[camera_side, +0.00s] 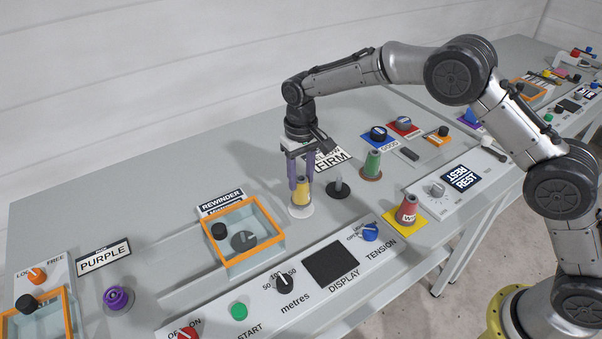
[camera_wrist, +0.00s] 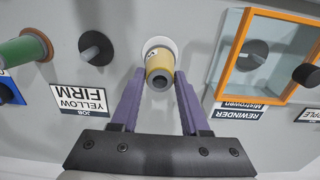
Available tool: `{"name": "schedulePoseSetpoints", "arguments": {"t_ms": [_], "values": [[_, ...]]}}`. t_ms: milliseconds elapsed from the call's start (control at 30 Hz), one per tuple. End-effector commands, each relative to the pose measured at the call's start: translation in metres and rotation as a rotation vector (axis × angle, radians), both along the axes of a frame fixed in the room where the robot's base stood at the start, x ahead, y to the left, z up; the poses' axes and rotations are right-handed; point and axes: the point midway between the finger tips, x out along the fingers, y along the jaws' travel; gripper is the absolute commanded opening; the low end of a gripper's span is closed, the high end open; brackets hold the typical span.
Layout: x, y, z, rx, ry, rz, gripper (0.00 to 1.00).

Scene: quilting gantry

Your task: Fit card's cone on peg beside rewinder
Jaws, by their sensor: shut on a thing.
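My gripper (camera_side: 300,187) points down with its two purple fingers shut on the yellow cone (camera_side: 301,197). The cone is upright over a white round base (camera_side: 301,212) beside the rewinder (camera_side: 243,236); whether it rests fully on it is hard to tell. In the wrist view, the yellow cone (camera_wrist: 160,66) stands between the fingertips (camera_wrist: 160,80), with the white base (camera_wrist: 158,43) behind it. The job card (camera_wrist: 80,99) reads "YELLOW FIRM". Any peg inside the cone is hidden.
A bare grey peg on a dark base (camera_side: 338,187) stands just right of the cone. Beyond it is a green cone (camera_side: 372,164). A control panel with display (camera_side: 331,263) and knobs runs along the front.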

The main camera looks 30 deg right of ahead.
Motion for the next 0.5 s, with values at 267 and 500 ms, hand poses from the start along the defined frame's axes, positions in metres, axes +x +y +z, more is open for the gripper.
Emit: {"name": "schedulePoseSetpoints", "arguments": {"t_ms": [267, 500], "values": [[0.000, 0.000, -0.007, 0.000, 0.001, 0.000, 0.00], [0.000, 0.000, -0.012, 0.000, 0.000, 0.000, 0.00]]}}
